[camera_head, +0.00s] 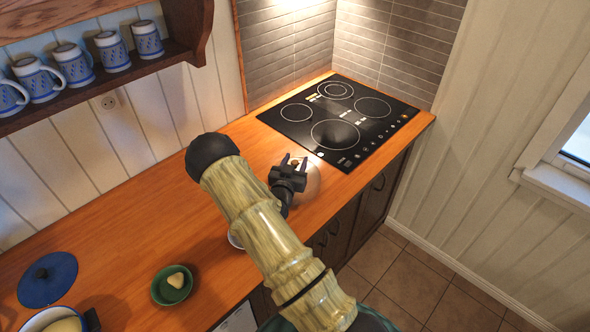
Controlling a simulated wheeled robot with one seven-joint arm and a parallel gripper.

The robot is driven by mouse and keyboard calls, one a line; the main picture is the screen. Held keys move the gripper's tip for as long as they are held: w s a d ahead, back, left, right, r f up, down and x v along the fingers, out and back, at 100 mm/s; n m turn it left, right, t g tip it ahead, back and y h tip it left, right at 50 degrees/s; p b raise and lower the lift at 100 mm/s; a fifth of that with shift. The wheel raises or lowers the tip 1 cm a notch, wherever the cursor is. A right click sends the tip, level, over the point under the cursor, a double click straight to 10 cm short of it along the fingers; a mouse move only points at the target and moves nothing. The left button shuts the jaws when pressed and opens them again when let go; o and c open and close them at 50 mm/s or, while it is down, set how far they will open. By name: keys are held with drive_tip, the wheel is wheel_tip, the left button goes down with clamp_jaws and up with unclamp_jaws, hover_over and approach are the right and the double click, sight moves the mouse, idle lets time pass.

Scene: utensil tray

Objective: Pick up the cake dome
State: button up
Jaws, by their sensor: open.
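The cake dome (312,184) is a clear, see-through dome on the wooden counter, just in front of the black cooktop and close to the counter's front edge. My gripper (294,162) is open, its two dark fingers pointing toward the cooktop. It overlaps the dome's left and upper part in this view and hides much of it. A small brownish spot, possibly the dome's knob, shows between the fingertips. I cannot tell whether the fingers touch the dome.
The cooktop (340,120) lies behind the dome. My arm crosses the counter (140,230) and partly hides a white dish (235,240). A green bowl (172,285), blue lid (47,279) and pot (55,320) are at left. Mugs (75,65) line a wall shelf.

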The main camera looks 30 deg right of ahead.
idle(0.4)
clamp_jaws()
drive_tip(key=shift+r, duration=0.1)
wheel_tip(320, 180, up, 10)
drive_tip(key=b, duration=0.2)
drive_tip(key=shift+b, duration=0.35)
idle(0.7)
